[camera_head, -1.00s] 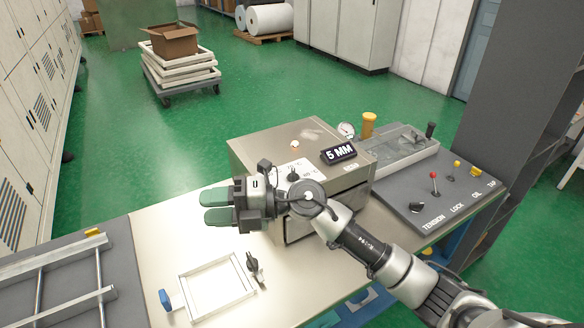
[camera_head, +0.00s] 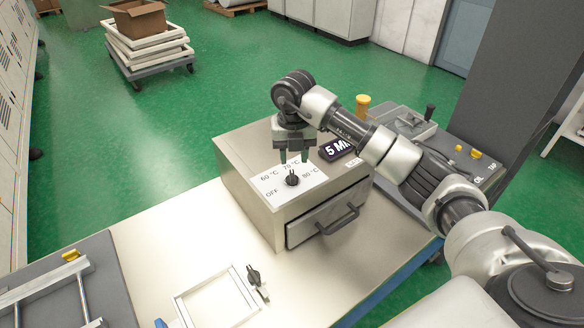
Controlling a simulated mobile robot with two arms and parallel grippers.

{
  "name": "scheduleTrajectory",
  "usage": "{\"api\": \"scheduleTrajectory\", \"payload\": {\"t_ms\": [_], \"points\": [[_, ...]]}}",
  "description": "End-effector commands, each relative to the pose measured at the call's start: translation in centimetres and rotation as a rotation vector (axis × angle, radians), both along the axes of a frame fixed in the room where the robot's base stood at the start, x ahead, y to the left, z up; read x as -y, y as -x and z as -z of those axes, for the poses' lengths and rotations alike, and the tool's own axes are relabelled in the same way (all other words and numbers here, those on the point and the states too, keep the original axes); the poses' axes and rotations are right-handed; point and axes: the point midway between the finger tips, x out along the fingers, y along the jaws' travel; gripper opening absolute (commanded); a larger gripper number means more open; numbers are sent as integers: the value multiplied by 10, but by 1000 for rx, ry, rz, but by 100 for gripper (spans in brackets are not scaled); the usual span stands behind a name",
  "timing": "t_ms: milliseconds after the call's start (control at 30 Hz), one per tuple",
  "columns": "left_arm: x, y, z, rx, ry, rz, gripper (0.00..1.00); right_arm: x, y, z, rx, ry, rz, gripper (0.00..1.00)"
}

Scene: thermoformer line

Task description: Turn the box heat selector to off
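The box heat selector is a small black knob (camera_head: 292,180) on a white label plate (camera_head: 268,184) on top of the metal heater box (camera_head: 243,160). The plate reads OFF at lower left, 60 °C, 70 °C and 80 °C around the knob. Which mark the knob points at is hard to tell. My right gripper (camera_head: 293,158) points down just above and behind the knob in the picture. My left gripper is out of view.
The box has a drawer with a dark handle (camera_head: 338,219) and a 5 MM display (camera_head: 336,149). A white frame (camera_head: 181,309) and a dark clamp (camera_head: 254,277) lie on the bench. The lever panel (camera_head: 472,164) is partly behind my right arm.

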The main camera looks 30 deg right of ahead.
Motion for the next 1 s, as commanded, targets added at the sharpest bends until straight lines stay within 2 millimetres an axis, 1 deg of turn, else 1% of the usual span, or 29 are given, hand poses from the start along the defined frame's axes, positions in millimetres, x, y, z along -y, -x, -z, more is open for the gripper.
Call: {"api": "scheduleTrajectory", "payload": {"t_ms": [33, 67, 133, 233, 300, 400, 467, 567, 733, 900, 967, 1000], "points": [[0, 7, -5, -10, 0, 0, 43, 0, 1, 9, -5, 0, 0, 38], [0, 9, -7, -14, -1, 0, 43, 0, 1, 15, -5, -1, -1, 38], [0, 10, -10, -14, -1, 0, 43, -1, 1, 27, -4, -2, -1, 38], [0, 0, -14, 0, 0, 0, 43, -1, 0, 42, -2, -2, -1, 38], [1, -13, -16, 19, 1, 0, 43, -1, 0, 51, -2, -2, -3, 38], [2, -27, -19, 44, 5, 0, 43, -1, 0, 58, 0, -2, -3, 38], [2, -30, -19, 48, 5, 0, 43, -1, 0, 61, 0, -2, -3, 38], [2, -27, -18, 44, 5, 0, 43, -1, 0, 62, 1, -2, -3, 38], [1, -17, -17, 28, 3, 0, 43, -1, 0, 62, 1, -3, -3, 38], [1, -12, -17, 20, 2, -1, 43, -1, 0, 62, 1, -3, -3, 12], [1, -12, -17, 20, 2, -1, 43, -1, 0, 62, 1, -3, -3, 3], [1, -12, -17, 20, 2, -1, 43, -1, 0, 62, 1, -3, -3, 0]]}}
